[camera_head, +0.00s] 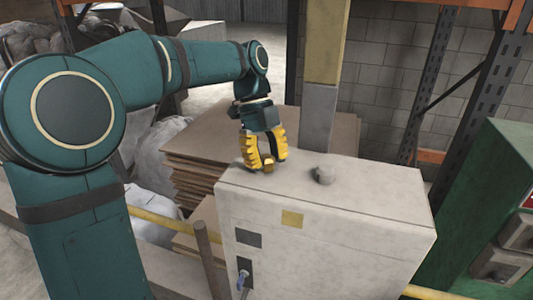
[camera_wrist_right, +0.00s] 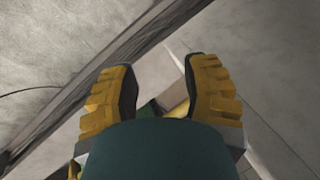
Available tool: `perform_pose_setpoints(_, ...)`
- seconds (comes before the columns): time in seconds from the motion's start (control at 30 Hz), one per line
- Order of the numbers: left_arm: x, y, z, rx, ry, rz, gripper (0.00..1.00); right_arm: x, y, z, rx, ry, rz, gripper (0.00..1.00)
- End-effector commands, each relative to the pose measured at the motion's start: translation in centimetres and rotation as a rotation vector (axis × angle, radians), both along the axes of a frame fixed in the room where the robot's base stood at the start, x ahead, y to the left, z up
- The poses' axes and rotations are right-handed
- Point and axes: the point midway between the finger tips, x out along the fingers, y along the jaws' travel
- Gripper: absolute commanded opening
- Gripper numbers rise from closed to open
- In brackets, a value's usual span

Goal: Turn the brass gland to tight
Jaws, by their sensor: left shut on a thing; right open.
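The brass gland (camera_head: 268,167) is a small yellow-brown piece on the top of a pale grey cabinet (camera_head: 345,235), near its left back part. My left gripper (camera_head: 265,162), with yellow ribbed fingers, reaches down from above and is shut on the gland. The fingers hide most of it, so its turn angle and any tightness mark cannot be told. My right gripper (camera_wrist_right: 160,68) shows only in the right wrist view; its two yellow fingers are apart with nothing clearly between them.
Stacked brown boards (camera_head: 195,160) stand behind left. A green machine (camera_head: 490,225) stands at the right. A post (camera_head: 318,115) rises behind the cabinet.

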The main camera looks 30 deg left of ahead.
Motion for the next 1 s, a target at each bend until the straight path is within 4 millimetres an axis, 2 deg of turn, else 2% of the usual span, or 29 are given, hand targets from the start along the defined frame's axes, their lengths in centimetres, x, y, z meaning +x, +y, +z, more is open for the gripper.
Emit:
perform_pose_setpoints(0.3, -0.04, -0.01, -0.15, 0.0, 0.005, -0.096, 0.02, -0.02, -0.03, 0.47, 0.001, 0.0, 0.0, 0.47)
perform_pose_setpoints(0.77, -0.04, -0.02, -0.16, 0.0, 0.004, -0.109, 0.02, -0.01, -0.03, 0.51, 0.001, 0.0, 0.0, 0.47)
perform_pose_setpoints(0.8, -0.04, -0.02, -0.16, 0.0, 0.004, -0.109, 0.43, -0.01, -0.03, 0.51, 0.001, 0.0, -0.001, 0.47)
perform_pose_setpoints(0.87, -0.04, -0.02, -0.16, 0.0, 0.004, -0.109, 0.65, -0.01, -0.03, 0.51, 0.001, 0.0, -0.001, 0.47)
perform_pose_setpoints(0.9, -0.03, -0.01, -0.14, -0.001, 0.003, -0.108, 0.69, -0.01, -0.03, 0.51, 0.001, 0.0, -0.001, 0.47)
perform_pose_setpoints(1.0, -0.03, -0.01, -0.09, 0.0, 0.002, -0.108, 0.69, 0.0, -0.04, 0.52, 0.001, 0.0, 0.0, 0.47)
